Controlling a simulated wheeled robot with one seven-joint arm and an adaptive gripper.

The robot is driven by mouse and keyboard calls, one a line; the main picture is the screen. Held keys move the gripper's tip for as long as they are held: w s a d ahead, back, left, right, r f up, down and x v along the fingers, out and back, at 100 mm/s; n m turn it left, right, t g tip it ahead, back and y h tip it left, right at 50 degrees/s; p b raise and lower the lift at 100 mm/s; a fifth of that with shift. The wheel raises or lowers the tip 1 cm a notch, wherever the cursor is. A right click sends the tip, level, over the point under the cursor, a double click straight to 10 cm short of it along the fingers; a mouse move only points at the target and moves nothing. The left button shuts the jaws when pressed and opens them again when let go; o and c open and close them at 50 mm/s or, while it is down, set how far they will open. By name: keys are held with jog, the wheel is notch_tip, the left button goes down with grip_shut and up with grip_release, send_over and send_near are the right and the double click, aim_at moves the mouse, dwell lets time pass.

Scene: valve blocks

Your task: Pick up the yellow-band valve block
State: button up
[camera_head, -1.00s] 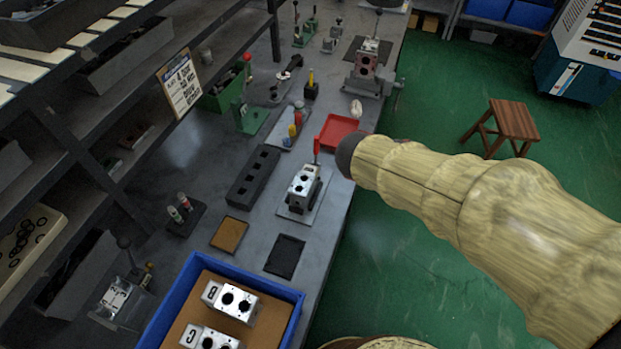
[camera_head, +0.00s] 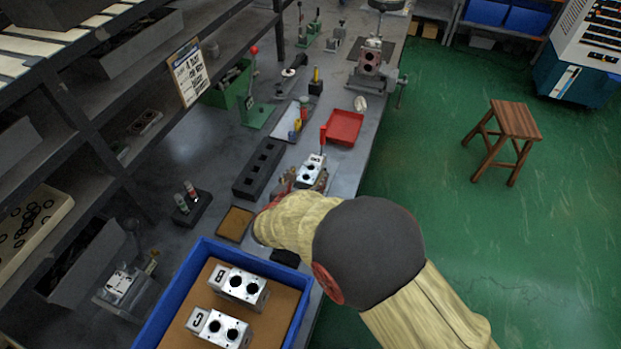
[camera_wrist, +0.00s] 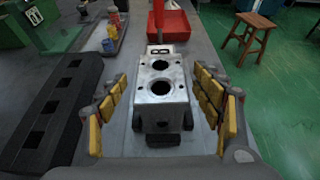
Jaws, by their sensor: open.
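A silver valve block (camera_head: 311,168) with two dark round bores on top stands on a grey plate on the bench. In the wrist view this block (camera_wrist: 160,92) sits between the fingers of my gripper (camera_wrist: 163,100). The fingers are open, with yellow pads, one on each side and apart from the block. I see no yellow band on the block from here. In the head view my arm hides most of the gripper. Two more silver blocks, one marked B (camera_head: 238,285) and one marked C (camera_head: 218,328), lie in a blue-walled tray (camera_head: 172,303).
A black slotted rack (camera_head: 259,167) stands left of the block. A red tray (camera_head: 344,127) and an upright red handle (camera_wrist: 158,17) are just behind it. A brown pad (camera_head: 235,223) lies in front. A wooden stool (camera_head: 515,120) stands on the green floor.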

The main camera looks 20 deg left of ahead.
jog(key=x, duration=0.2)
jog(key=b+x, duration=0.1)
jog(key=x, duration=0.1)
jog(key=shift+s+f, duration=0.1)
jog(key=shift+f, duration=0.15)
jog(key=shift+r, duration=0.1)
jog(key=shift+c, duration=1.4)
grip_shut()
jog(key=shift+r, duration=0.15)
